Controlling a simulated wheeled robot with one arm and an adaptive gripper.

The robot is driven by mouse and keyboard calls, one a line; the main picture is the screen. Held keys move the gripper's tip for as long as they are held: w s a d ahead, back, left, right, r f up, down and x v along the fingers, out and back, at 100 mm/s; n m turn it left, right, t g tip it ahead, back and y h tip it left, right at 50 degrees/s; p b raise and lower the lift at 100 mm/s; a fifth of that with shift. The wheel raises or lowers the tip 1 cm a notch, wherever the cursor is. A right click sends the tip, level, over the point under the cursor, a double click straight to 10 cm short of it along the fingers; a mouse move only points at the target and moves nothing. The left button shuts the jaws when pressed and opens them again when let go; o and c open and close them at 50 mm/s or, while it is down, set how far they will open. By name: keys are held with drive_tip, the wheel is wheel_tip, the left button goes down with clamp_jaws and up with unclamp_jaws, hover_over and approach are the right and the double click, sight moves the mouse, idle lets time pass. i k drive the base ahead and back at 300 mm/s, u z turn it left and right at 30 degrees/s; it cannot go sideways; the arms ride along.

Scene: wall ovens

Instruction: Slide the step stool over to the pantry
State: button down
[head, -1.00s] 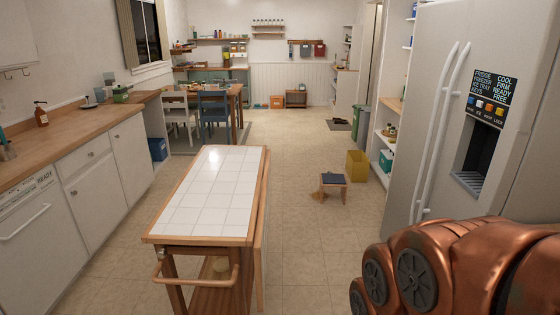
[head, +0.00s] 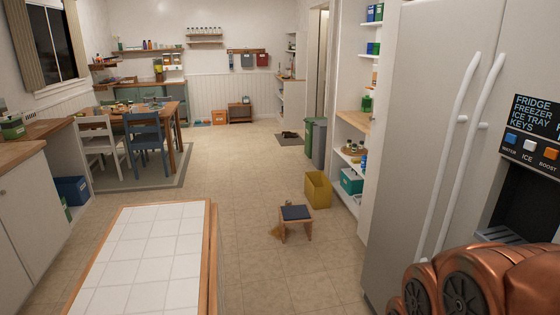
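The step stool (head: 296,213) is a small wooden stool with a dark blue top. It stands upright on the tiled floor ahead, right of the white-tiled island. The pantry appears to be the open white shelving (head: 351,152) on the right, beyond the fridge, with boxes and bottles on its shelves. The stool is apart from the shelving, to its left and nearer to me. Part of my copper-coloured arm shows at the bottom right. My gripper is not in view.
A tiled island (head: 145,262) fills the lower left. The fridge (head: 440,140) stands close on the right. A yellow bin (head: 318,190) is just behind the stool, by the shelving. Open floor lies between island and fridge. A dining table with chairs (head: 143,135) is at the back left.

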sight(300, 214)
drive_tip(key=z, duration=0.15)
drive_tip(key=i, duration=3.55)
drive_tip(key=u, duration=0.85)
drive_tip(key=i, duration=1.2)
drive_tip(key=u, duration=0.25)
